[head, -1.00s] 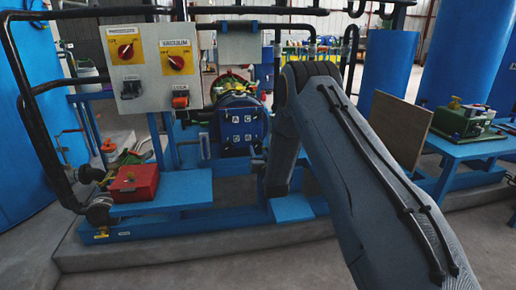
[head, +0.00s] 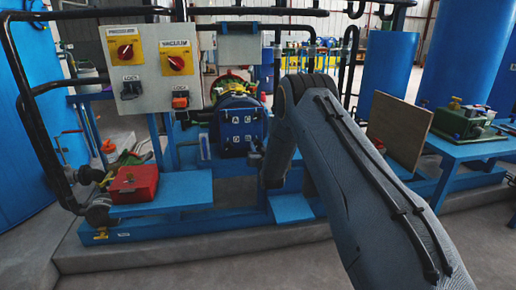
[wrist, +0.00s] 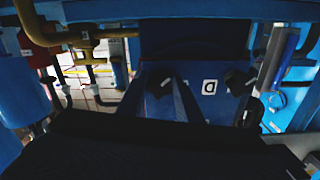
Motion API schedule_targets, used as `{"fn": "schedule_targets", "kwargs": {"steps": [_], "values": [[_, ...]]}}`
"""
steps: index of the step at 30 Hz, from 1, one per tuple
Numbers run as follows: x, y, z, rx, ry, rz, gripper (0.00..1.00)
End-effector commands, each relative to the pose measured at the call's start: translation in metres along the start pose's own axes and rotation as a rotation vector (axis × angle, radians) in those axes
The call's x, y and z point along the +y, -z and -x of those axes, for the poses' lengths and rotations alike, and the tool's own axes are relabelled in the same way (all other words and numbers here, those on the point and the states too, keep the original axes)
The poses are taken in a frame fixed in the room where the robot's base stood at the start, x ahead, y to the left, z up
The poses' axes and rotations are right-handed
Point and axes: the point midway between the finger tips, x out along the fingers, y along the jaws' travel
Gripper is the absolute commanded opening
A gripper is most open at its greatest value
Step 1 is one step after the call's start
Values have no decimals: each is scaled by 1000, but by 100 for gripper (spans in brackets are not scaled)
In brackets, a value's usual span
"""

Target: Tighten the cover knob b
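The blue cover (head: 240,134) is on the front of a round machine in the middle of the head view. In the wrist view the blue cover face (wrist: 207,103) is close and tilted, with a label reading D (wrist: 209,87). A dark knob (wrist: 238,81) sits beside that label. I cannot tell which knob is b. My gripper (head: 257,160) is at the cover's lower right in the head view, mostly hidden by my arm. Its fingers are too dark to read in the wrist view.
A control panel (head: 151,68) with two red switches stands left of the cover. A red box (head: 133,184) sits on the blue frame at lower left. A brown board (head: 398,130) and a blue table (head: 470,148) stand at right. Pipes run around the machine.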

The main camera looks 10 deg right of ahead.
Motion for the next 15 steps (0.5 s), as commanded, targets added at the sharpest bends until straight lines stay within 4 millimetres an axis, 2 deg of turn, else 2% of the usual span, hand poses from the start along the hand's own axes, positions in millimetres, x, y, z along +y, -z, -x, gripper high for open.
{"fn": "schedule_targets", "kwargs": {"steps": [8,15], "values": [[0,0,0,1,0,-39,10],[-1,0,0,1,0,-176,10]]}}
